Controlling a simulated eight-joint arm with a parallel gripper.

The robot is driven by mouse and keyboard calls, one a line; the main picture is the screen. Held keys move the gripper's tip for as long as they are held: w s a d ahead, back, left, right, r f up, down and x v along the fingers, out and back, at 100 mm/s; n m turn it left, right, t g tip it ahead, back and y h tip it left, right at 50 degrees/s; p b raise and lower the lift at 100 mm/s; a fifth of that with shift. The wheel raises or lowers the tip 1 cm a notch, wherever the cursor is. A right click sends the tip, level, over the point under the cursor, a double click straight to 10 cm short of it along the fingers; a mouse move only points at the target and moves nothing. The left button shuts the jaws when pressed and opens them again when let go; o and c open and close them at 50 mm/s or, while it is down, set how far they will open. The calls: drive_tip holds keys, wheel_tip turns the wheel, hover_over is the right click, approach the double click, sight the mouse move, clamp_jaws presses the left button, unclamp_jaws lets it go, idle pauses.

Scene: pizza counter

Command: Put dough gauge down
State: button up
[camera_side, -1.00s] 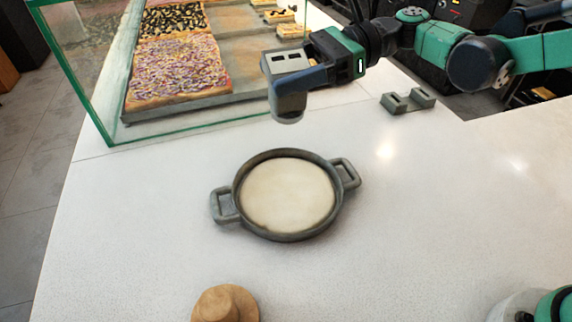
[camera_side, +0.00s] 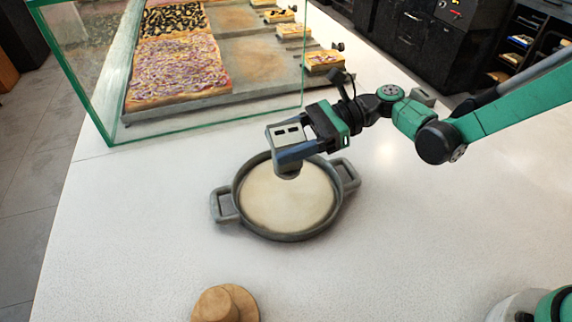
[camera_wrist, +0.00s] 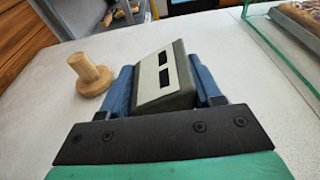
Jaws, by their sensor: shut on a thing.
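My gripper (camera_side: 288,154) is shut on the dough gauge (camera_side: 284,134), a grey block with a pale face and two dark slots. The gauge is over the upper part of the pan, in front of the dough; from this angle I cannot tell whether it touches. In the wrist view the gauge (camera_wrist: 166,77) sits between the two blue fingers. The grey two-handled pan (camera_side: 226,206) stands on the counter with a round of pale dough (camera_side: 287,203) in it.
A wooden press (camera_side: 222,304) stands at the near edge; it also shows in the wrist view (camera_wrist: 90,75). A glass case (camera_side: 75,70) with pizzas is at the back left. The white counter (camera_side: 430,240) is clear at right. A grey holder (camera_side: 424,97) is partly hidden behind my arm.

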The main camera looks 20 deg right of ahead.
drive_tip(key=shift+f, duration=0.25)
drive_tip(key=shift+f, duration=0.35)
drive_tip(key=o, duration=1.3)
